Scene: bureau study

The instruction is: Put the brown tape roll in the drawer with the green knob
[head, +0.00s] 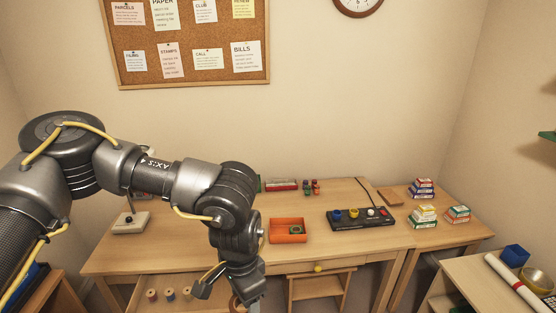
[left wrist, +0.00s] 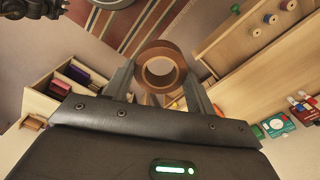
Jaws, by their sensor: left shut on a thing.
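My left gripper (head: 240,292) is low at the front edge of the desk (head: 200,262). In the left wrist view the gripper (left wrist: 158,85) has its two fingers on either side of the brown tape roll (left wrist: 160,68) and is shut on it. The roll's round hole faces the wrist camera. In the head view the roll (head: 235,303) is mostly hidden by the gripper. An open drawer (head: 140,282) at the desk's front left holds small spools (head: 170,294). My right gripper is not in view.
A closed drawer with a yellow knob (head: 318,268) is right of my gripper, above a wooden stool (head: 318,287). An orange tray (head: 288,238) and a black button panel (head: 360,218) stand on the desk. Stacked small boxes (head: 424,215) are at the right.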

